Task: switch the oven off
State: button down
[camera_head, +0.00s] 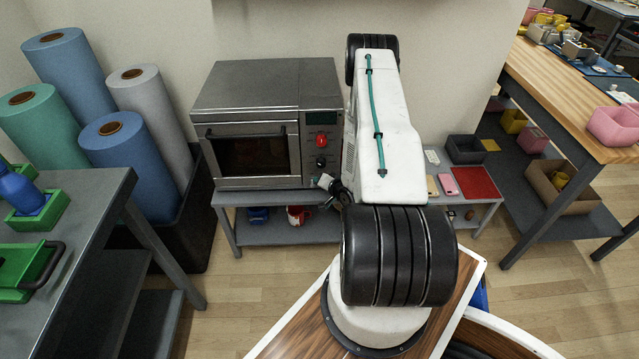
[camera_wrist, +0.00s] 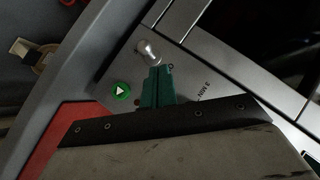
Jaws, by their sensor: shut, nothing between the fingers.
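The grey metal oven (camera_head: 265,120) stands on a low grey shelf, its door shut and its window dark. Its right-hand panel carries a red knob (camera_head: 321,141) with a black knob (camera_head: 320,162) below. In the wrist view, a small silver toggle or knob (camera_wrist: 148,52) stands on the panel beside a green button with a white triangle (camera_wrist: 121,91) and "3 MIN" lettering. My gripper (camera_wrist: 157,84) is shut and empty. Its green fingertips are right by the silver piece; I cannot tell if they touch. In the head view, my gripper is small and partly hidden by my arm at the oven's lower right.
The low shelf (camera_head: 290,232) extends right, holding a red mat (camera_head: 477,182) and a pink item (camera_head: 448,184). Rolls (camera_head: 130,160) stand in a dark bin at the left, behind a grey table (camera_head: 75,225). A wooden workbench (camera_head: 560,90) is at the right.

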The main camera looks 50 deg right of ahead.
jog(key=d+v, duration=0.1)
jog(key=v, duration=1.2)
jog(key=shift+s+f, duration=0.4)
jog(key=shift+d, duration=0.1)
